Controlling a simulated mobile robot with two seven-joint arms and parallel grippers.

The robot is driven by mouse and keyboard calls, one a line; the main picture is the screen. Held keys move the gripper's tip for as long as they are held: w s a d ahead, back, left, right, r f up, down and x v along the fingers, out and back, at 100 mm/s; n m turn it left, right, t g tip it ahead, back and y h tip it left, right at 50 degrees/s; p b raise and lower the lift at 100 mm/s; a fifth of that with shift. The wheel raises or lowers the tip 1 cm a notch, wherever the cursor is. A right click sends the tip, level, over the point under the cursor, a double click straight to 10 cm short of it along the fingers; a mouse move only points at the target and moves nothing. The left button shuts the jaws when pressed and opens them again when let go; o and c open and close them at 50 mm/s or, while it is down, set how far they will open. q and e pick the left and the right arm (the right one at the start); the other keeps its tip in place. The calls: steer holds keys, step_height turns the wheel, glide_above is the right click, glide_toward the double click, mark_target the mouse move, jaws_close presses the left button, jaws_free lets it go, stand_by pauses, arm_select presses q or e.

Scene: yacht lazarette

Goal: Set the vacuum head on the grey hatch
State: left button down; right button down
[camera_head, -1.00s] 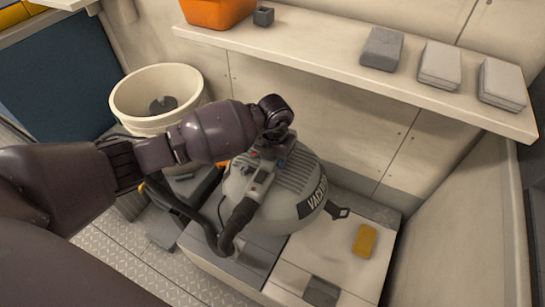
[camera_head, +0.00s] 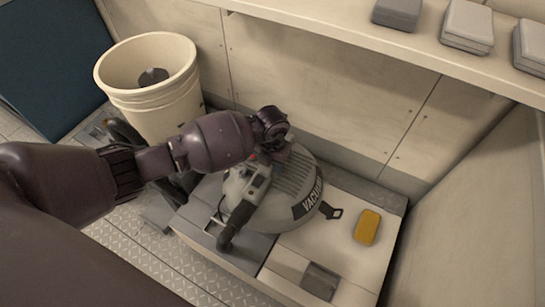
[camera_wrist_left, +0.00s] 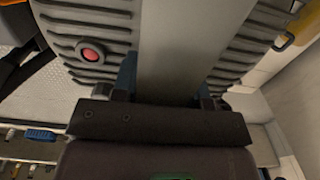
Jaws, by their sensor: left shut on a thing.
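The vacuum head (camera_head: 298,198), a grey ribbed dome lettered "VACUUM", is upright over the cream-topped bench. My left gripper (camera_head: 273,150) is shut on its top handle. My right gripper is not in view.
A cream bucket (camera_head: 150,105) stands left of the bench. A wall shelf (camera_head: 350,33) with grey blocks runs behind. Bare bench top lies right of the vacuum head.

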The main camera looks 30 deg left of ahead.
arm_select(q)
step_height(320, 180, down, 3)
steer(key=shift+b, duration=0.4)
steer(key=shift+w+f, duration=0.1)
steer(key=shift+f, duration=0.35)
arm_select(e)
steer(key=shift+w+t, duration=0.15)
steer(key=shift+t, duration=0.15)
arm_select(q)
steer(key=c, duration=0.6)
jaws_free()
steer(key=shift+f, duration=0.2)
steer(key=shift+c, duration=0.2)
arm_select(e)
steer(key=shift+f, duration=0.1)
arm_select(q)
step_height(320, 180, up, 11)
steer(key=p, duration=0.3)
steer(key=shift+r+p, duration=0.2)
steer(key=shift+p, duration=0.15)
steer(key=shift+s+r, duration=0.2)
steer(key=shift+r, duration=0.2)
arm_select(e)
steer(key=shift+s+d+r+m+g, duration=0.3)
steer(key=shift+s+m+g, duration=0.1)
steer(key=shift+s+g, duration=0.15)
